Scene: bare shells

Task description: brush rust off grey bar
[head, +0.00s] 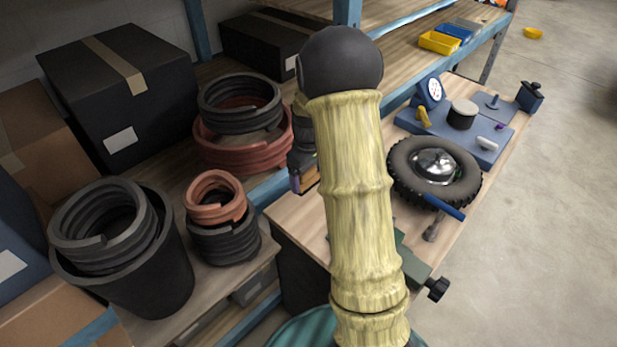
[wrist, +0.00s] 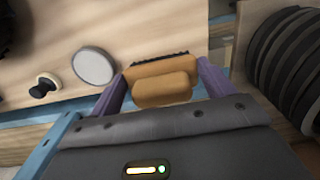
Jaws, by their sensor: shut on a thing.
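My gripper (wrist: 162,70) has two purple fingers and is shut on a tan brush (wrist: 164,89) with a dark bristle edge on its far side. In the head view my gripper (head: 297,178) shows partly behind my arm, at the left edge of the wooden workbench (head: 300,222). The brush's brown body shows only in part there. A green clamp-like fixture (head: 416,264) with a black knob stands on the bench, partly hidden by my arm. I cannot make out the grey bar or any rust; my arm covers much of the bench.
A tyre (head: 403,172) with a shiny dome and a blue board (head: 455,130) with a gauge lie on the bench's right. Left stand black coils (head: 240,105), red coils (head: 215,195), a black bucket (head: 150,270) and a dark box (head: 125,95).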

